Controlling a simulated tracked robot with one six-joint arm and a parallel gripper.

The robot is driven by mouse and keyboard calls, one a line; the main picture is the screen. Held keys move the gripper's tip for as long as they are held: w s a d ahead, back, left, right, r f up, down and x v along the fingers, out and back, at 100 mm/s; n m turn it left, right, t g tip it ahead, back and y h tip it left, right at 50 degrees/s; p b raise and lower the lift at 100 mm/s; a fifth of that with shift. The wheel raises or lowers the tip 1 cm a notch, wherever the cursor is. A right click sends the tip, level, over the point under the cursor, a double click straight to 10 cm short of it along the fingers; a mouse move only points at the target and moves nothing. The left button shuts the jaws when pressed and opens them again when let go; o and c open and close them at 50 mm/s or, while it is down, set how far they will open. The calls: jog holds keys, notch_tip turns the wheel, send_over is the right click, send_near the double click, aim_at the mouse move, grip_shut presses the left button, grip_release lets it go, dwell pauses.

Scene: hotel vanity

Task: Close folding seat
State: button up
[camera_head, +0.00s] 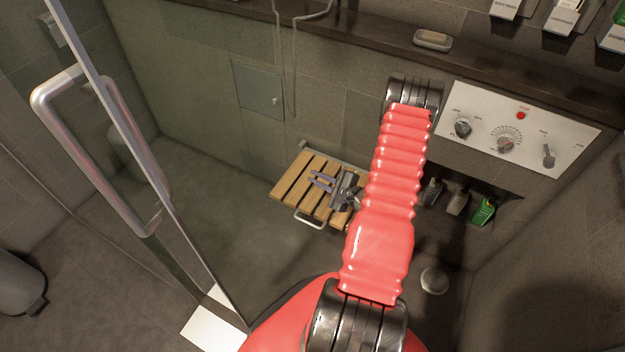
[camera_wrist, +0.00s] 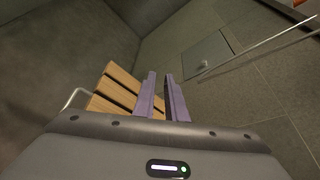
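The folding seat (camera_head: 296,180) has wooden slats and is folded down, sticking out flat from the shower wall. A metal loop handle (camera_head: 309,219) is on its front edge. In the wrist view the seat (camera_wrist: 122,78) shows behind and left of the fingers, and the metal loop (camera_wrist: 75,98) is at its left. My gripper (camera_head: 321,181) is over the seat in the head view, with its two purple fingers parted by a narrow gap. The fingers (camera_wrist: 160,82) hold nothing in the wrist view. My gripper and arm hide the seat's right part. Contact with the slats cannot be told.
A glass door with a metal handle (camera_head: 62,100) stands at the left. A control panel (camera_head: 520,135) is on the wall at right, with bottles (camera_head: 484,211) in a niche below. A dark ledge with a soap dish (camera_head: 432,40) runs above. Floor left of the seat is clear.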

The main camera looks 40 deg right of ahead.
grip_shut()
dwell(0.9)
jog(key=shift+c, duration=0.9)
grip_release()
jog(key=o, duration=0.6)
jog(key=shift+o, duration=0.2)
jog(key=a+v, duration=0.1)
jog(key=v, duration=1.3)
jog(key=shift+d, duration=0.45)
jog(key=shift+r, duration=0.15)
